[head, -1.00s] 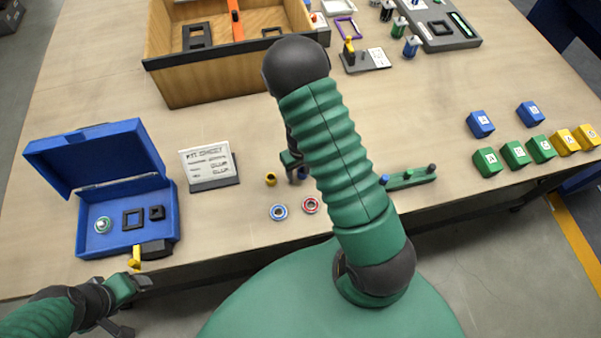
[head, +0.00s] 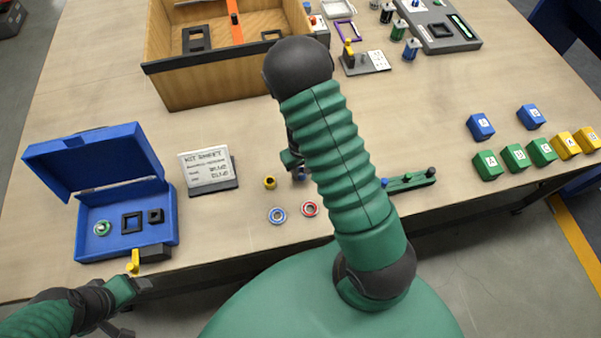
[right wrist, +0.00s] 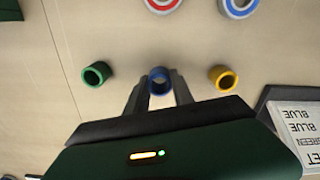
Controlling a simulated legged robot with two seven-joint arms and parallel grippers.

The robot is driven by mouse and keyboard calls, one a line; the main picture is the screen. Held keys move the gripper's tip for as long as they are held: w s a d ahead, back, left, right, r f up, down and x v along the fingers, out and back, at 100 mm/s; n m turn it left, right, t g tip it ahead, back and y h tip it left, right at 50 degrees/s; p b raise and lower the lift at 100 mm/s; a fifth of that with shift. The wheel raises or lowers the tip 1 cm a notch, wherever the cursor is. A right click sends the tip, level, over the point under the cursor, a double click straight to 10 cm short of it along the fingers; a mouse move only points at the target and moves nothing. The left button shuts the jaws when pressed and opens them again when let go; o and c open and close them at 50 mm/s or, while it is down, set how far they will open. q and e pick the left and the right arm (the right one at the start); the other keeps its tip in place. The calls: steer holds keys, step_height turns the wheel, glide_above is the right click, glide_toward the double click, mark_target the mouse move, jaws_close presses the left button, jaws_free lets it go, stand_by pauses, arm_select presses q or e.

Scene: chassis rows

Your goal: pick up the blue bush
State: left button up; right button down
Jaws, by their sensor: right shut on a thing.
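The blue bush (right wrist: 160,80) is a short hollow ring between the two dark fingertips of my right gripper (right wrist: 160,88) in the right wrist view. The gripper is shut on it. In the head view my right forearm hides most of this, and a bit of the blue bush (head: 301,176) shows beside the right gripper (head: 294,165). I cannot tell whether the bush touches the table. My left gripper (head: 138,287) is at the lower left, in front of the table edge; its fingers are too unclear to judge.
A green bush (right wrist: 96,74) and a yellow bush (right wrist: 223,77) stand on either side. Red (head: 310,209) and blue (head: 277,215) rings lie nearer the edge. A sign (head: 208,168), an open blue case (head: 85,240) and a wooden bin (head: 200,92) are around.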

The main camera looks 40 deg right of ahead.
steer(key=shift+r, duration=0.9)
steer(key=s+a, duration=0.1)
steer(key=a, duration=0.4)
steer(key=s+a+r, duration=0.1)
steer(key=s+a, duration=0.1)
steer(key=a, duration=0.3)
steer(key=s+a, duration=0.2)
steer(key=a, duration=0.3)
steer(key=shift+s+a+r, duration=0.1)
steer(key=shift+s+r, duration=0.1)
steer(key=shift+r, duration=0.05)
